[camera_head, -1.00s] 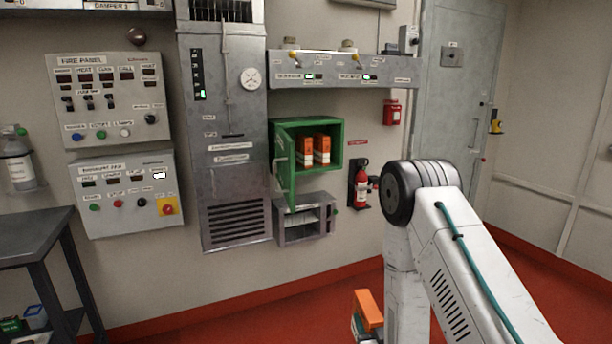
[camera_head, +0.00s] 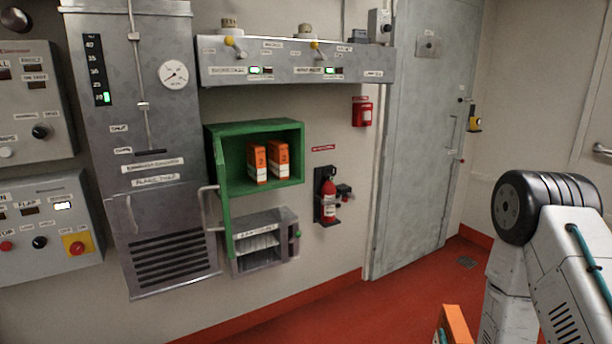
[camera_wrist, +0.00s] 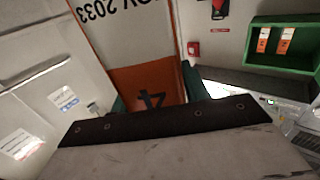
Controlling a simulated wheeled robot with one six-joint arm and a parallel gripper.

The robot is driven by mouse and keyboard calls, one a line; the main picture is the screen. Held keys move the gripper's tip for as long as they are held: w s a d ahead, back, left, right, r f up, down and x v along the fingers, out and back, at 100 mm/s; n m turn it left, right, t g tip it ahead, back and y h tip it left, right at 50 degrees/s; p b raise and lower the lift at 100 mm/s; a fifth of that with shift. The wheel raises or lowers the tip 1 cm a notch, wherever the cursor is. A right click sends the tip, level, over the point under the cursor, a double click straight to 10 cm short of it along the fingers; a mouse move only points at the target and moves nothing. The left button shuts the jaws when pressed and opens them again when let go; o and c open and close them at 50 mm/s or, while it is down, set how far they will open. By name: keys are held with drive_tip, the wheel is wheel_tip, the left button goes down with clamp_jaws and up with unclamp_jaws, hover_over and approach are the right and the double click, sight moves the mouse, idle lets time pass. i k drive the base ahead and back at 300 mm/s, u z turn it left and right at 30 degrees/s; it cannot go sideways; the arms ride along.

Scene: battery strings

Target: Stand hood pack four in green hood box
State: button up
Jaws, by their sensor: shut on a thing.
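Hood pack four (camera_wrist: 150,85) is an orange and white pack marked with a 4 and "2033". It is between the teal fingers of my gripper (camera_wrist: 157,97), which is shut on it. Inside stand two upright orange and white packs, a left one (camera_head: 258,163) and a right one (camera_head: 279,160), with bare room on either side. Pack four is outside the box.
A grey metal unit (camera_head: 265,242) is below the box, and a long switch panel (camera_head: 300,62) is above it. A fire extinguisher (camera_head: 328,197) hangs to the right. A tall grey cabinet (camera_head: 140,150) stands left of the door. The red floor (camera_head: 330,315) in front looks clear.

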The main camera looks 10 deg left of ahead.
sight(235, 185)
drive_tip(key=z, duration=0.15)
drive_tip(key=i, duration=0.75)
drive_tip(key=u, duration=0.65)
drive_tip(key=i, duration=0.75)
drive_tip(key=u, duration=0.65)
